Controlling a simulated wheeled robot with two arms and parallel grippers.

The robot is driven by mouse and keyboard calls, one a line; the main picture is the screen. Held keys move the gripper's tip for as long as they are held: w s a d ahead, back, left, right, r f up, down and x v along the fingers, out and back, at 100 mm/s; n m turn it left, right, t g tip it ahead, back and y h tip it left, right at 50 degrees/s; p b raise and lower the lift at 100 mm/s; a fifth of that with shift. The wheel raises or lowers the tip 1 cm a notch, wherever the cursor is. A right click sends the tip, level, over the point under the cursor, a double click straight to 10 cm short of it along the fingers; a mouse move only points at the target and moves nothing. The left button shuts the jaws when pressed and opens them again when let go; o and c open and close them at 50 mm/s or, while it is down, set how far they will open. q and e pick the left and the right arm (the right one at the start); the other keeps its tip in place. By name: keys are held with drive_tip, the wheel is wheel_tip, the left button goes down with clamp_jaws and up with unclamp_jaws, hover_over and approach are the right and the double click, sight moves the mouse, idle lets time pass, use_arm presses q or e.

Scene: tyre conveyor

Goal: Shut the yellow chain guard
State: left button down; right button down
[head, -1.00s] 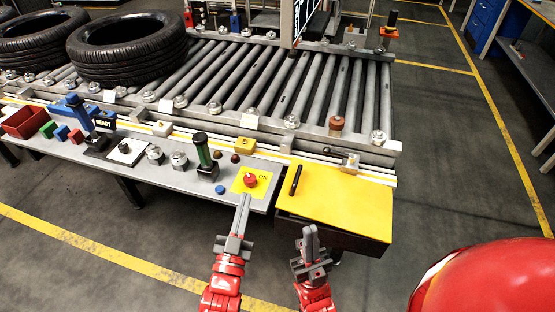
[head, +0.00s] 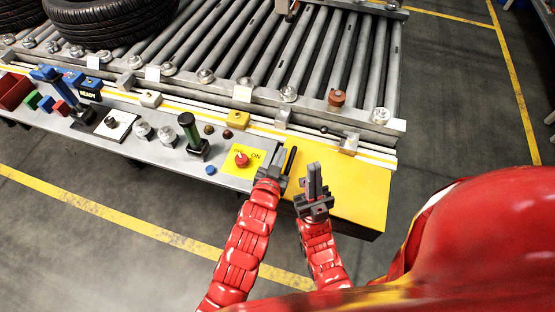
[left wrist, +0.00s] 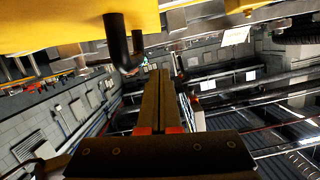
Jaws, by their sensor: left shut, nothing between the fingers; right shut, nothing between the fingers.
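The yellow chain guard (head: 352,190) is a flat yellow panel over a dark box at the right end of the conveyor's front side. I cannot tell whether it is fully shut. Its black bar handle (head: 290,161) is near its left edge. My left gripper (head: 277,163) is shut and empty, just left of the handle. In the left wrist view its closed fingers (left wrist: 158,98) are beside the black handle (left wrist: 121,45), with the yellow guard (left wrist: 60,22) above; contact is unclear. My right gripper (head: 313,178) is shut and empty, in front of the guard's left part.
Left of the guard, a grey control shelf (head: 175,157) carries a red knob (head: 241,159) on a yellow plate and a green-handled lever (head: 190,132). The roller conveyor (head: 300,60) lies behind, with a tyre (head: 105,22) on it. Floor at right is clear.

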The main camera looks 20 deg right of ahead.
use_arm(q)
drive_tip(key=x, duration=0.2)
drive_tip(key=shift+w+d+r+p, duration=0.15)
drive_tip(key=shift+w+d+p, duration=0.1)
drive_tip(key=shift+w+p, duration=0.15)
drive_tip(key=shift+w+f+p, duration=0.1)
drive_tip(key=shift+f+p, duration=0.15)
drive_tip(key=shift+f, duration=0.35)
drive_tip(key=shift+w+f+p, duration=0.15)
drive_tip(key=shift+f+p, duration=0.1)
drive_tip(key=shift+f, duration=0.4)
drive_tip(key=shift+a+f, duration=0.15)
drive_tip(key=shift+f, duration=0.8)
drive_tip(key=shift+f, duration=0.15)
